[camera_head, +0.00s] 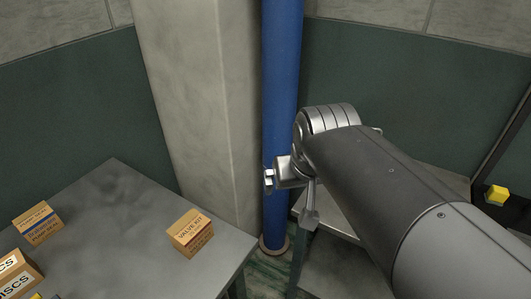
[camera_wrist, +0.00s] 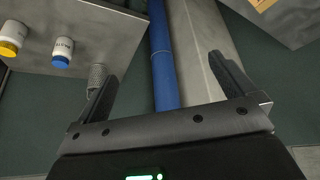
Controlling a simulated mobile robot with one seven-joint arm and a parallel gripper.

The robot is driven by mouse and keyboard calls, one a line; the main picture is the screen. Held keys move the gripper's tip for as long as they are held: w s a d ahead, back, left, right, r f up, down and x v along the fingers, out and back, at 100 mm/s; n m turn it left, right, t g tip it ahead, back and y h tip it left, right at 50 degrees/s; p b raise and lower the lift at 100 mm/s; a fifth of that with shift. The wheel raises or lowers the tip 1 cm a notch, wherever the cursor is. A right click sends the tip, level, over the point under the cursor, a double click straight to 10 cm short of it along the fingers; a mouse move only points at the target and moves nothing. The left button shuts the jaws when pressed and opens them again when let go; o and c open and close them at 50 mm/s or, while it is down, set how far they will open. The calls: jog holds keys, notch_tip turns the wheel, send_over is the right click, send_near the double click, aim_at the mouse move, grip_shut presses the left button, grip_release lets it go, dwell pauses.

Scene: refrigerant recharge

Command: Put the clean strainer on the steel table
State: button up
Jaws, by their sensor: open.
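In the wrist view my gripper (camera_wrist: 163,68) is open, its two dark fingers wide apart with nothing between them. A grey, mesh-like cylinder (camera_wrist: 97,75), which looks like a strainer, is at the left finger, partly hidden by it. I cannot tell whether they touch, or whether it is the clean one. It is at the edge of a grey surface (camera_wrist: 105,35). In the head view a grey metal-looking table (camera_head: 125,225), likely the steel table, is at the lower left. My gripper is mostly hidden by my arm there.
A yellow-capped bottle (camera_wrist: 12,38) and a blue-capped bottle (camera_wrist: 63,52) are near the cylinder. A valve kit box (camera_head: 190,233) and other cartons (camera_head: 37,222) sit on the left table, with bare space between. A blue pipe (camera_head: 280,90) stands beside a concrete pillar (camera_head: 195,90).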

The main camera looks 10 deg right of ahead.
jog(key=shift+n+y, duration=0.4)
jog(key=shift+n, duration=0.1)
jog(key=s, duration=0.1)
jog(key=s+a+f, duration=0.1)
jog(key=s, duration=0.1)
jog(key=s+a+f, duration=0.1)
jog(key=s, duration=0.1)
jog(key=shift+f, duration=0.25)
